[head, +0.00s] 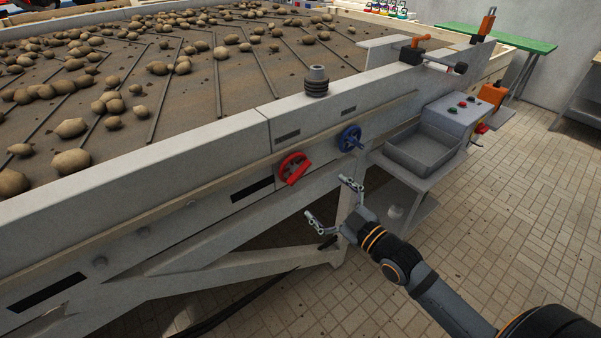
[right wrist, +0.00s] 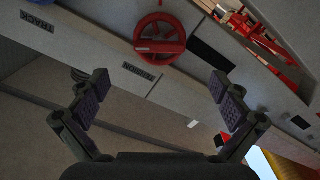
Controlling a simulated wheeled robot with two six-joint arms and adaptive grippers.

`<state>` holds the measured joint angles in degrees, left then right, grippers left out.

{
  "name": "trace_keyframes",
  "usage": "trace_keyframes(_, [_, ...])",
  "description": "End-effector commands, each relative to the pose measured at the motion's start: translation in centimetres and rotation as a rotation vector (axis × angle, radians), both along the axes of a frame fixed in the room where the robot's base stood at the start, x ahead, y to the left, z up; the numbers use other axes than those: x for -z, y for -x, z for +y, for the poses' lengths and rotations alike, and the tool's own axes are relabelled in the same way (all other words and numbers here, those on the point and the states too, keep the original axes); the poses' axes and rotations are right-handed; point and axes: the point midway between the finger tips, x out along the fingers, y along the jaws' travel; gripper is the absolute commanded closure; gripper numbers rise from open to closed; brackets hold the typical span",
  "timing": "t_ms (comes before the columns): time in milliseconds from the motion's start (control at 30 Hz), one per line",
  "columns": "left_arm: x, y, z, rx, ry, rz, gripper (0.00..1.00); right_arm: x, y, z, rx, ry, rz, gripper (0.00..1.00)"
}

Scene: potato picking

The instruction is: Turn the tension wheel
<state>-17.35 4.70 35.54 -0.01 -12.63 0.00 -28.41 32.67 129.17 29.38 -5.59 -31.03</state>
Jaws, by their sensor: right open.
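The red tension wheel (head: 293,168) is mounted on the side rail of the grey machine, with a handle sticking out. In the right wrist view the red wheel (right wrist: 160,39) is at the top centre, beside a label (right wrist: 138,72) that seems to read TENSION upside down. My right gripper (head: 329,199) is open and empty, below and to the right of the wheel, apart from it. Its two fingers spread wide in the right wrist view (right wrist: 159,84), with the wheel beyond them. My left gripper is not in view.
A blue wheel (head: 350,138) sits on the same rail to the right, by a TRACK label (right wrist: 37,21). A grey tray (head: 422,150) and a control box (head: 458,113) are farther right. Potatoes lie on the belt (head: 190,85) behind the rail. A diagonal beam (head: 215,263) runs below.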

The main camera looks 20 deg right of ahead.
Motion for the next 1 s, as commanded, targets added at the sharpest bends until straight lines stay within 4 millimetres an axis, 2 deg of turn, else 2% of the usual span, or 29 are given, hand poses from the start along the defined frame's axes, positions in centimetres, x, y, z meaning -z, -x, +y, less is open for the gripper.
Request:
trace_keyframes(133, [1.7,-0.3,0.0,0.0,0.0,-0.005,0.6,0.6,-1.1,0.2,0.007,-0.005,-0.004,0.0])
trace_keyframes(233, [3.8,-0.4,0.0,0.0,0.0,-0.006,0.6,0.9,-2.6,0.8,0.003,-0.007,-0.007,0.0])
trace_keyframes(367, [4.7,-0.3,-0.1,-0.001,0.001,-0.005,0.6,0.4,-5.2,1.8,0.004,-0.012,-0.006,0.0])
trace_keyframes(633, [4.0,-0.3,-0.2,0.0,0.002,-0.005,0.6,0.0,-9.2,3.2,0.004,-0.005,0.001,0.0])
trace_keyframes(1000, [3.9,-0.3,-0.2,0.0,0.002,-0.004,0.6,0.1,-9.9,3.5,0.002,-0.001,0.001,0.0])
